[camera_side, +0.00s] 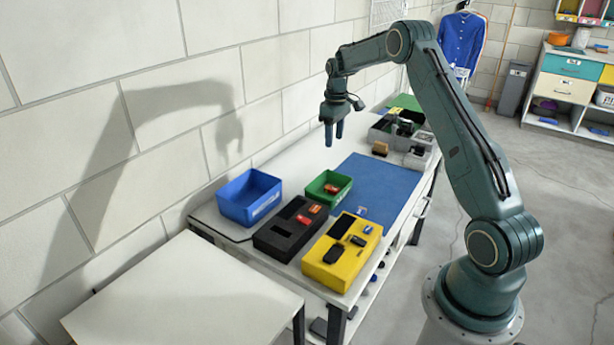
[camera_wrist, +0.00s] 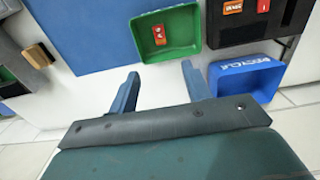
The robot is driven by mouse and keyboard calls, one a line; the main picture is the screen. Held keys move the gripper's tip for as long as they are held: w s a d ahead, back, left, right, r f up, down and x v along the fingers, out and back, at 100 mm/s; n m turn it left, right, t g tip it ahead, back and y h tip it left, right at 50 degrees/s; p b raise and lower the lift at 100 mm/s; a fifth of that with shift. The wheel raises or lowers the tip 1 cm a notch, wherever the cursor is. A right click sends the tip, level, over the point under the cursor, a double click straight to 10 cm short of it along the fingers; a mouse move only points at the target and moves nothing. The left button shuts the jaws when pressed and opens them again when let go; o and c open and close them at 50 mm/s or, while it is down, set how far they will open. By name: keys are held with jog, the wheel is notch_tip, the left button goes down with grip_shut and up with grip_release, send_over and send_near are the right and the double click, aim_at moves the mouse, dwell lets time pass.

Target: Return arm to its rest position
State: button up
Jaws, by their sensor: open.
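My gripper (camera_side: 334,134) hangs above the back part of the white workbench (camera_side: 290,170), fingers pointing down. In the wrist view my gripper (camera_wrist: 162,86) shows two blue fingers spread apart with nothing between them. It is clear of the bench and of the objects on it. My arm rises from its base at the right and bends over at the elbow.
On the bench are a blue bin (camera_side: 249,197), a green bin (camera_side: 328,187) with a red item, a black foam block (camera_side: 290,229), a yellow block (camera_side: 342,251) and a blue mat (camera_side: 376,187). A grey tray (camera_side: 388,133) stands farther back. A white table (camera_side: 185,295) is in front.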

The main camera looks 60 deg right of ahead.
jog(key=s+a+r+t, duration=0.1)
jog(key=s+a+r, duration=0.3)
jog(key=a+r, duration=0.55)
jog(key=s+a+r+t, duration=0.1)
jog(key=s+a+r, duration=0.3)
jog(key=a+r, duration=0.6)
jog(key=s+a+t, duration=0.1)
jog(key=s+a, duration=0.6)
jog(key=s, duration=0.4)
jog(key=s+a+f+t, duration=0.1)
jog(key=s+a+t, duration=0.1)
jog(key=s+a, duration=0.5)
jog(key=s, duration=0.3)
jog(key=shift+s+f+t, duration=0.3)
jog(key=shift+s, duration=0.05)
